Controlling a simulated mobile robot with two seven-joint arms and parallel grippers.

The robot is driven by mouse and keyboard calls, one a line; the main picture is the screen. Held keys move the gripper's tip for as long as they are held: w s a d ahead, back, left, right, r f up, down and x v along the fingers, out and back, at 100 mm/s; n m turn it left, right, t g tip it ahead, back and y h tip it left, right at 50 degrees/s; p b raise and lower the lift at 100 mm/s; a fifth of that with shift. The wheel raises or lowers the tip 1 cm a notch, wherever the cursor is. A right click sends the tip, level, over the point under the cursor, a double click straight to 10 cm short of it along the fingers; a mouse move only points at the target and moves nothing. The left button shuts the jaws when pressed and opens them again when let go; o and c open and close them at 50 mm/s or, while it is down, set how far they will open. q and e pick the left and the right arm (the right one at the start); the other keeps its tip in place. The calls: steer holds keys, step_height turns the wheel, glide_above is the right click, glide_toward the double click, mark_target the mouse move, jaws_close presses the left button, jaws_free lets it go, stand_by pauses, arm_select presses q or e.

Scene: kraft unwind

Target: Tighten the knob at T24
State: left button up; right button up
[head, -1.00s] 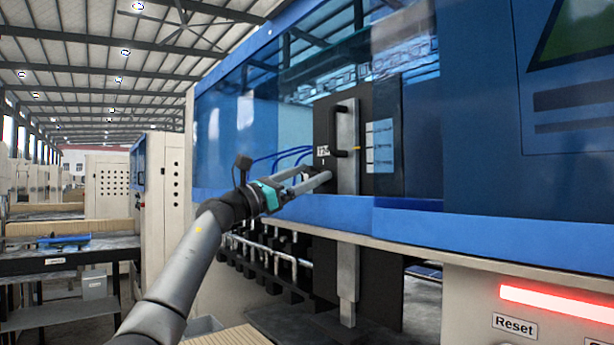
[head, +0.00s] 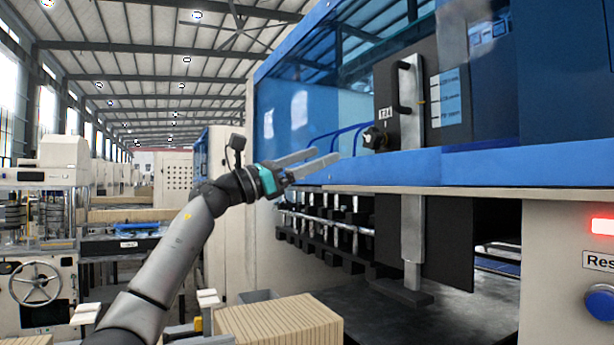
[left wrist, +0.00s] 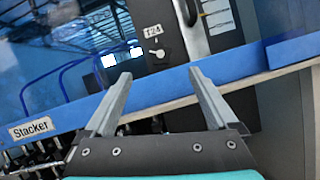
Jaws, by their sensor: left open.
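The T24 label (head: 385,113) sits on a dark panel of the blue machine, and a small black knob (head: 374,137) with a light pointer is just below it. In the left wrist view the knob (left wrist: 160,53) shows under the T24 label (left wrist: 153,31), beyond and above the gap between my fingers. My left gripper (head: 328,157) is open and empty, left of the knob and slightly lower, apart from it. Its fingers (left wrist: 158,76) show spread in the left wrist view. My right gripper is not in view.
A blue rail (head: 440,168) runs below the panel, and blue hoses (head: 340,137) curve beside the knob. A vertical metal bar with black handles (head: 411,90) stands right of it. A stack of brown sheets (head: 280,322) lies below. A Stacker label (left wrist: 31,128) marks the rail.

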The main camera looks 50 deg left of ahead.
arm_select(q)
steer(key=shift+b+v, duration=0.35)
steer(key=shift+v, duration=0.45)
